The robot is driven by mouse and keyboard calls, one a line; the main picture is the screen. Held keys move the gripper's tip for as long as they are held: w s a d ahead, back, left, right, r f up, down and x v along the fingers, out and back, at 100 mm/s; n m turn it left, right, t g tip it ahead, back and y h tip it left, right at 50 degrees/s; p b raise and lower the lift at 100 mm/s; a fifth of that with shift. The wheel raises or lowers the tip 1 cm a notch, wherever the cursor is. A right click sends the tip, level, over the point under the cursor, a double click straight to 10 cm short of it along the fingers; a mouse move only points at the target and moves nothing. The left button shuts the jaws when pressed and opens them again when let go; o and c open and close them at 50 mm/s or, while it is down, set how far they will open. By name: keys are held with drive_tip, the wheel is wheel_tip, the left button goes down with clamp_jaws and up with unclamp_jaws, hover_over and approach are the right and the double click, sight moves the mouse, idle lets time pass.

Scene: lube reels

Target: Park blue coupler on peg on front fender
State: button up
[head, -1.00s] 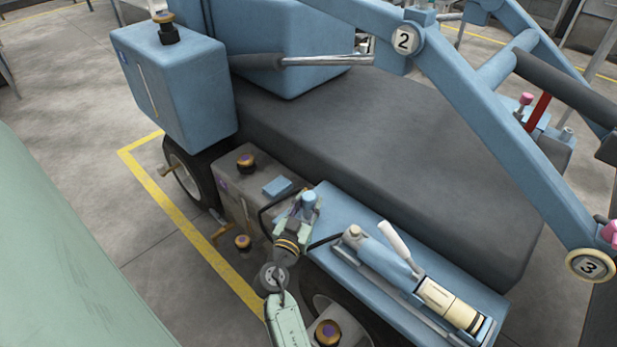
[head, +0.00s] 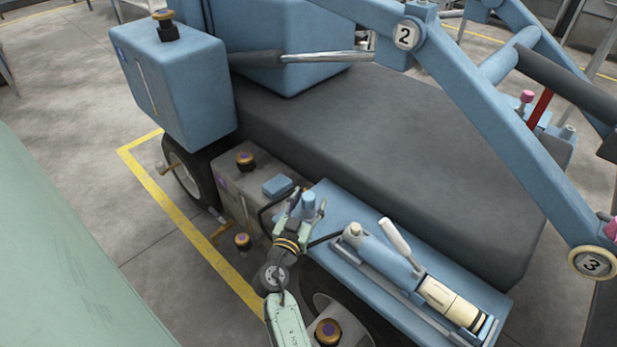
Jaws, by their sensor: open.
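The blue coupler (head: 308,201) stands roughly upright at the left end of the long blue fender (head: 337,208). The peg is hidden, so I cannot tell how the coupler sits on it. My gripper (head: 307,207) is open. Its two fingers stand spread on either side of the coupler, with visible gaps. A black hose runs near the gripper on the left.
A grey box with a dark-and-gold cap (head: 246,161) stands to the left. A blue loader arm (head: 480,120) slants across the right.

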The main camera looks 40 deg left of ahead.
drive_tip(key=shift+s, duration=0.1)
drive_tip(key=v, duration=1.2)
